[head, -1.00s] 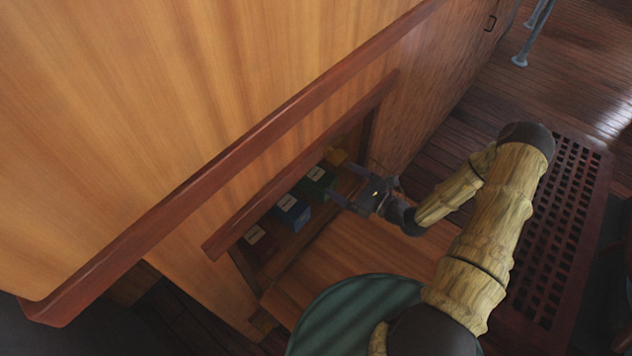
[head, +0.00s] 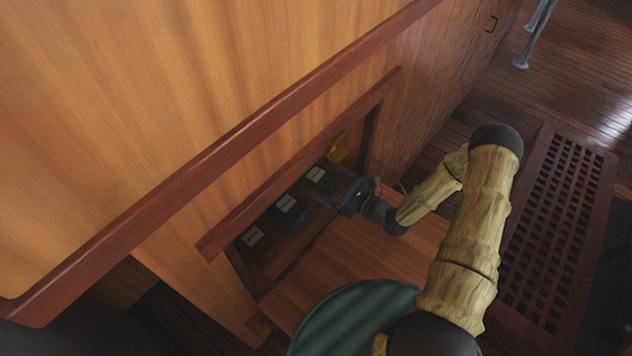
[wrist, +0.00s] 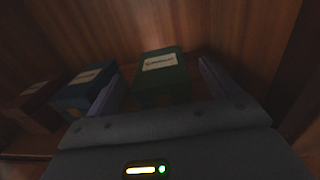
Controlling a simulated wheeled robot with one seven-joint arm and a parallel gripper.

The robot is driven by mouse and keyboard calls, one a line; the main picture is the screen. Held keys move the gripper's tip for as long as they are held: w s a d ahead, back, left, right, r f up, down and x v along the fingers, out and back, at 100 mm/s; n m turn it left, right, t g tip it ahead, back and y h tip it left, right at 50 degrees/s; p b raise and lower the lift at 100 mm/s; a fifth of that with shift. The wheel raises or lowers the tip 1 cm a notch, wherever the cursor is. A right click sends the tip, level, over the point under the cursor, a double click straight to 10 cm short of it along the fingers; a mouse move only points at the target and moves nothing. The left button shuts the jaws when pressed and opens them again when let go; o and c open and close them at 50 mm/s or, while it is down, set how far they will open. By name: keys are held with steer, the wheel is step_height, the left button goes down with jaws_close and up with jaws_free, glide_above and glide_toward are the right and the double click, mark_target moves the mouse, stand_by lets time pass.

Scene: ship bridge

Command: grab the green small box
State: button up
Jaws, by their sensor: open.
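The green small box (head: 319,179) stands in a low wooden recess, in a row with other boxes. In the wrist view the green box (wrist: 162,78) is upright, with a pale label on its top. My gripper (head: 326,181) is open and reaches into the recess. In the wrist view one finger of my gripper (wrist: 160,72) is on each side of the green box. The left finger lies between the green and blue boxes. I cannot tell whether either finger touches the green box. Its lower front is hidden by the gripper body.
A blue box (head: 288,213) and a red box (head: 257,245) stand to the left of the green one, and a yellow one (head: 338,154) lies beyond it. A wooden rail (head: 300,165) runs above the recess opening. A wooden panel (head: 330,260) lies before it.

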steer(key=x, duration=0.2)
steer(key=shift+w+a, duration=0.25)
steer(key=shift+a, duration=0.1)
steer(key=c, duration=1.2)
step_height(320, 180, up, 10)
steer(key=p, duration=0.3)
steer(key=shift+c, duration=0.2)
